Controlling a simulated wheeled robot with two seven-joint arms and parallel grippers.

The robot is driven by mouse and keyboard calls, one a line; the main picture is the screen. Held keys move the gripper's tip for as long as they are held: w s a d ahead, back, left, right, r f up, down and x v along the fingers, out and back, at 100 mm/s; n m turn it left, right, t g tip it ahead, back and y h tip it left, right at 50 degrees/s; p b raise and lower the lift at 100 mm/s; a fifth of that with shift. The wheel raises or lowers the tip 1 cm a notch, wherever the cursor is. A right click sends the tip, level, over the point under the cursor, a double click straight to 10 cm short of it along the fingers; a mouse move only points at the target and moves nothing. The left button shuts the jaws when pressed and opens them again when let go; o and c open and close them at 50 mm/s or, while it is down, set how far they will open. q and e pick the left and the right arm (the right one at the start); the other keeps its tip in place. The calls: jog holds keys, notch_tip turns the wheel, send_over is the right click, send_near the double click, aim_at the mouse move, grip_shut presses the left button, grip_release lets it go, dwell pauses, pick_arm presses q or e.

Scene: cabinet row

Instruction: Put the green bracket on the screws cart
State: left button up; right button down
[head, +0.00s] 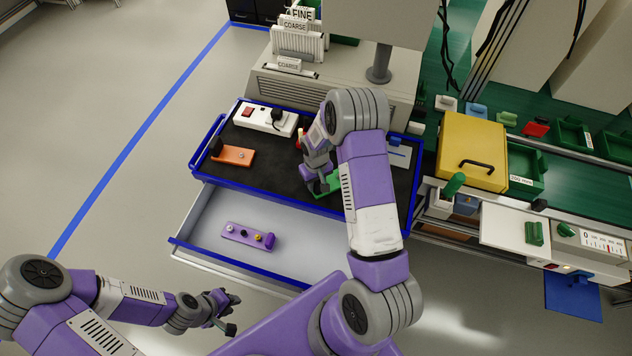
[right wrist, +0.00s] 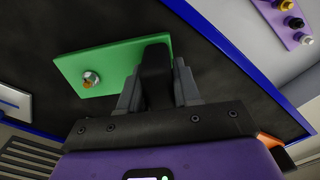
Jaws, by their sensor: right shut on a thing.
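The green bracket (head: 331,185) is a flat plate, partly hidden behind my right arm in the head view. In the right wrist view the bracket (right wrist: 112,72) shows a metal bolt near one end. My right gripper (head: 318,187) is shut on its other end; its fingers show in the right wrist view (right wrist: 157,80). The bracket is at the black top of the blue-rimmed cart (head: 262,176); I cannot tell whether it touches the surface. My left gripper (head: 232,312) is open and empty, low in front of the cart.
On the cart top lie an orange bracket (head: 233,154) and a white power strip (head: 264,119). The cart's drawer (head: 205,215) is open and holds a purple bracket (head: 249,236) with several screws. A green bench with a yellow box (head: 472,148) stands at the right.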

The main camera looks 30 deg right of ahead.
jog(key=shift+f, duration=0.2)
jog(key=c, duration=0.8)
grip_release()
jog(key=shift+r, duration=0.15)
notch_tip(320, 180, up, 11)
jog(key=shift+r, duration=0.2)
jog(key=shift+a+r, duration=0.1)
jog(key=shift+r, duration=0.05)
jog(key=s+a+f+y, duration=0.1)
jog(key=s+a+f, duration=0.4)
jog(key=s+a, duration=0.1)
jog(key=s+a+f+m+y, duration=0.1)
jog(key=s+a+f, duration=0.4)
jog(key=a, duration=0.3)
jog(key=s+a+f+y, duration=0.2)
jog(key=s+a+f, duration=0.3)
jog(key=s+a, duration=0.1)
jog(key=shift+s+a+f+m+t, duration=0.1)
jog(key=shift+s+a+m+t, duration=0.25)
jog(key=shift+a, duration=0.4)
